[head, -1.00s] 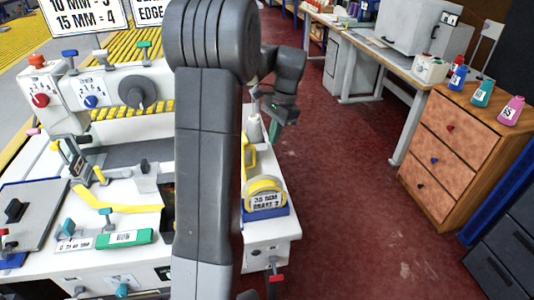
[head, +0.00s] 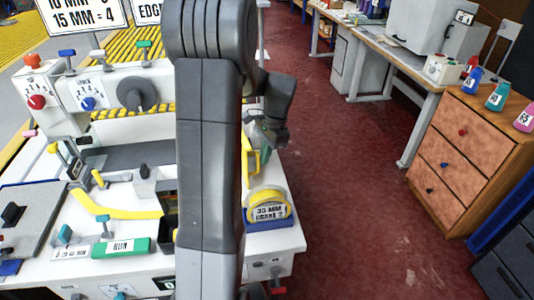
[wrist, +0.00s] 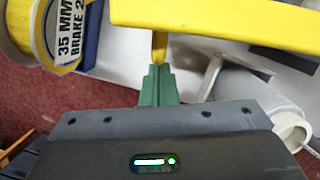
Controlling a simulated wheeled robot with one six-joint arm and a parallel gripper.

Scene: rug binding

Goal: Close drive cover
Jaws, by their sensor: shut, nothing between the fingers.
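A yellow part, which looks like the drive cover (head: 252,158), stands at the right side of the white machine in the head view, partly hidden behind my arm. In the wrist view the yellow cover (wrist: 225,22) crosses the top as a wide bar, with a short yellow peg below it. My gripper (wrist: 158,72) has its green fingers shut and empty, with the tips at or very near the peg. I cannot tell whether they touch. In the head view my gripper (head: 262,133) is beside the cover, partly hidden.
A yellow tape roll labelled 35 MM (head: 268,206) sits in a blue holder near the cover; it also shows in the wrist view (wrist: 42,32). A grey cylinder (wrist: 248,95) lies right of the fingers. Red floor is clear towards the wooden drawers (head: 470,145).

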